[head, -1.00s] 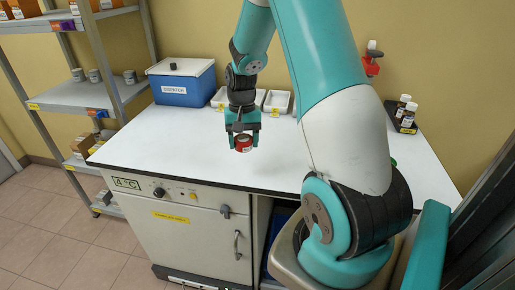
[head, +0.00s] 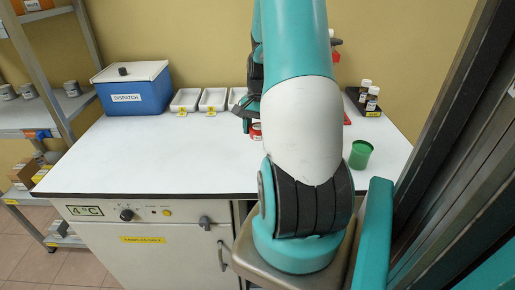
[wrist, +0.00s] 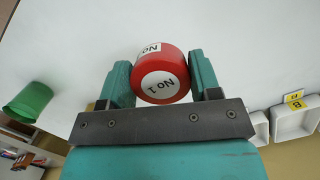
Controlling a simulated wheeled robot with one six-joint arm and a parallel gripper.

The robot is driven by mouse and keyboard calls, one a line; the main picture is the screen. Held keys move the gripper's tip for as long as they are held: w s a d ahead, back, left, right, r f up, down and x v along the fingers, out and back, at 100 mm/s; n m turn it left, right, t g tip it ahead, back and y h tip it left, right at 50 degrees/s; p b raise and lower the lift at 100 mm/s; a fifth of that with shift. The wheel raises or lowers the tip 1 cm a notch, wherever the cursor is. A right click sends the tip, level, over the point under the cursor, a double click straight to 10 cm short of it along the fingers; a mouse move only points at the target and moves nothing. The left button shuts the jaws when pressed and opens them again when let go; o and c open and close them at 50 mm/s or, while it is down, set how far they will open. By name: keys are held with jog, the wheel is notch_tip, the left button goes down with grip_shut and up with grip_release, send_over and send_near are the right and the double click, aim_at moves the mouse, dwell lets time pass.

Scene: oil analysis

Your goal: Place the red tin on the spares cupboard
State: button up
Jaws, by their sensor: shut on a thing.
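The red tin (wrist: 161,75) has white labels reading "No 1" and sits between the fingers of my gripper (wrist: 161,82) in the wrist view. The gripper is shut on it. In the head view, a small part of the red tin (head: 256,131) shows left of my arm, over the white bench top; my arm hides most of the gripper. I cannot tell a cupboard labelled for spares. The cupboard under the bench (head: 150,240) bears a yellow label that seems to read "samples only" and a "4°C" sign.
A blue dispatch box (head: 135,95) and white trays (head: 186,99) stand along the back of the bench. A green cup (head: 360,154) and a dark rack of bottles (head: 368,100) are at the right. Shelves (head: 50,115) stand at the left. The bench's left half is clear.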

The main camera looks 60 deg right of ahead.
notch_tip(320, 180, down, 7)
jog(key=shift+f, duration=0.2)
dwell(0.3)
jog(key=shift+f, duration=0.15)
jog(key=o, duration=0.9)
jog(key=shift+o, duration=0.2)
